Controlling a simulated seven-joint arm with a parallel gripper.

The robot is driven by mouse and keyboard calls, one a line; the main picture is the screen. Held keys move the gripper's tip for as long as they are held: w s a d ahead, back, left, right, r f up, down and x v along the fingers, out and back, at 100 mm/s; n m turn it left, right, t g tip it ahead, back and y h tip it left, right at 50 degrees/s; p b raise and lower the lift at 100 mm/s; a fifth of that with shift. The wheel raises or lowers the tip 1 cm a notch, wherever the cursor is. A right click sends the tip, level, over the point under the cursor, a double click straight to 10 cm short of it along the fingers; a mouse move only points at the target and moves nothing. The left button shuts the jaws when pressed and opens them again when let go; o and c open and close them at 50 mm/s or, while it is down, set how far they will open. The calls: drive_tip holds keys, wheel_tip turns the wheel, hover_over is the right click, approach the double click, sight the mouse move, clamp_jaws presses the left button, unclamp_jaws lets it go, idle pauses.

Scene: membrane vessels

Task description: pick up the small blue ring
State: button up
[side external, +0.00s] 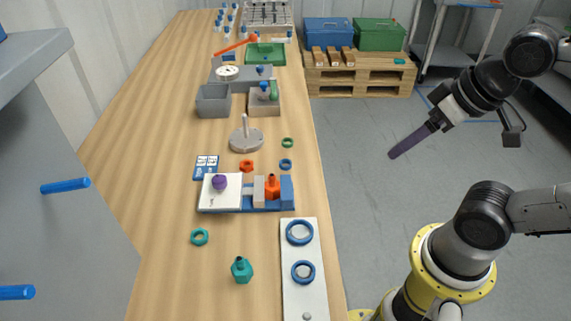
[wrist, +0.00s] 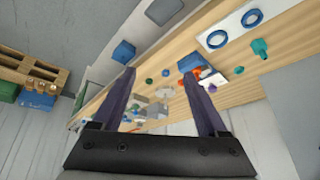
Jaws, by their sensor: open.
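The small blue ring (side external: 286,164) lies flat on the wooden bench near its right edge, just below a small green ring (side external: 287,142) and right of an orange nut-like part (side external: 247,165). In the wrist view a small blue ring (wrist: 165,73) shows between my fingers in the picture, far beyond them. My gripper (side external: 391,156) is in the air right of the bench, over the grey floor, well apart from the ring. In the wrist view its two dark purple fingers are spread with nothing between them (wrist: 157,73).
A white plate (side external: 304,270) holds two larger blue rings. A blue fixture (side external: 286,190) with blocks and an orange part stands below the small ring. A grey disc with a post (side external: 244,137) is to its upper left. A teal ring (side external: 199,237) and teal bottle-like part (side external: 241,270) lie nearer.

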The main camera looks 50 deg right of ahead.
drive_tip(key=w+r+m, duration=0.6)
drive_tip(key=w+m, duration=0.1)
drive_tip(key=m, duration=0.2)
drive_tip(key=w+f+m+g, duration=0.1)
drive_tip(key=w+m+g, duration=0.2)
drive_tip(key=w+m, duration=0.65)
drive_tip(key=w+f+g, duration=0.1)
drive_tip(key=w+f, duration=0.2)
drive_tip(key=f, duration=0.3)
drive_tip(key=w+a+f+n, duration=0.1)
drive_tip(key=w+f, duration=0.3)
drive_tip(key=f, duration=0.2)
drive_tip(key=w+f+g, duration=0.1)
drive_tip(key=w+f, duration=0.2)
drive_tip(key=f, duration=0.4)
drive_tip(key=shift+w+a+n+g, duration=0.25)
drive_tip(key=shift+w+a+g, duration=0.05)
drive_tip(key=shift+w+a, duration=0.1)
drive_tip(key=shift+w+a+f, duration=0.1)
drive_tip(key=shift+f, duration=1.4)
drive_tip(key=shift+w+f, duration=0.1)
drive_tip(key=shift+f, duration=1.35)
